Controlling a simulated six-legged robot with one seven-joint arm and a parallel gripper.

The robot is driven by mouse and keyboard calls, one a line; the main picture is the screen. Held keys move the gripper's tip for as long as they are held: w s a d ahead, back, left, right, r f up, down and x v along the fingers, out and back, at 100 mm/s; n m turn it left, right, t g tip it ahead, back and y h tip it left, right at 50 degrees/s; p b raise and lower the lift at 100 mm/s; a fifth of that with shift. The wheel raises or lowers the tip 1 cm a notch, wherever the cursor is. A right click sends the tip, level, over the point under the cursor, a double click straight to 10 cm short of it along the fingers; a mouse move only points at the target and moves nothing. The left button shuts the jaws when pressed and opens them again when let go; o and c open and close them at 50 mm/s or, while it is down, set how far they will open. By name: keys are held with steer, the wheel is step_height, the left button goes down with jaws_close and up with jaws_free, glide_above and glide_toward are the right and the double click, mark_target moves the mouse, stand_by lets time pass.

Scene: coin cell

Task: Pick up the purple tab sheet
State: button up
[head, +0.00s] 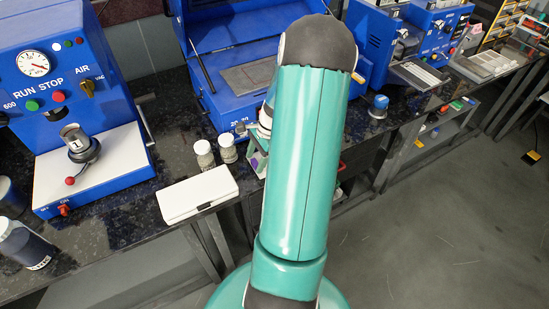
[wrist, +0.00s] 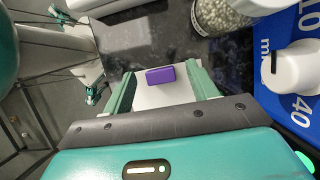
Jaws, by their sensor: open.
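The purple tab (wrist: 160,75) shows in the wrist view as a small purple block on a pale, flat sheet (wrist: 152,97). My gripper (wrist: 160,70) is open, with one green finger on each side of the sheet and the tab between them. I see no finger clearly touching it, and the sheet's near part is hidden behind my gripper's dark edge. In the head view my arm covers most of this spot.
A jar of pale beads (wrist: 222,15) stands close beyond my gripper. A blue machine with a white knob (wrist: 292,68) is to the right. In the head view, a white case (head: 197,195) lies at the dark bench's front edge, with open floor (head: 430,240) to the right.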

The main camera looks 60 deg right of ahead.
steer(key=shift+f, duration=0.15)
steer(key=shift+c, duration=0.2)
steer(key=c, duration=1)
